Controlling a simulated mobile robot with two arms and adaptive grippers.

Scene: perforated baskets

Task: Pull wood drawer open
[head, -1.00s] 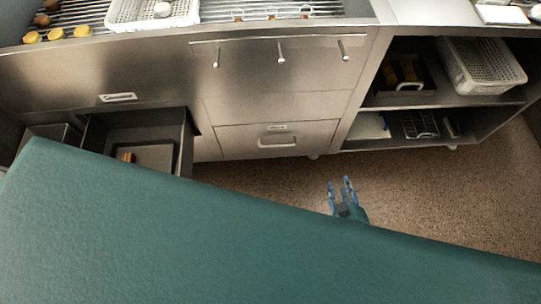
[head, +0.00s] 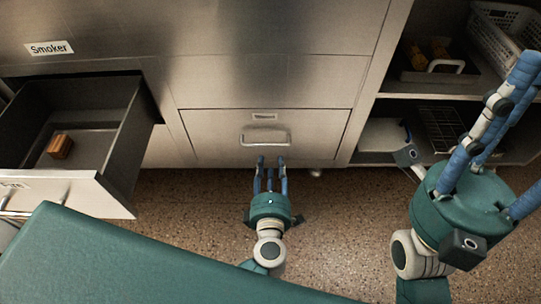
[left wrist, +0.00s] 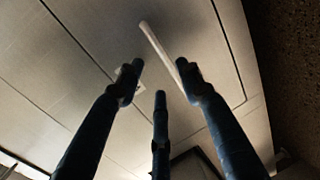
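A closed metal drawer (head: 215,140) with a small unreadable label is in the middle of the cabinet in the head view. Its bar handle (head: 265,140) also shows in the left wrist view (left wrist: 158,50). My left gripper (head: 271,160) is just below the handle, its three fingers apart and empty. In the wrist view the handle lies beyond and between the upper fingertips; I cannot tell whether they touch. My right gripper (head: 508,95) is at the right, fingers spread and empty. Another drawer (head: 118,195) at the left stands open with a small wooden block (head: 60,146) inside; its label is hardly readable.
A drawer front labelled "Smoker" (head: 50,48) is above the open drawer. Open shelves at the right hold a dark tray (head: 415,72), a white perforated basket (head: 490,45) and a wire rack (head: 440,125).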

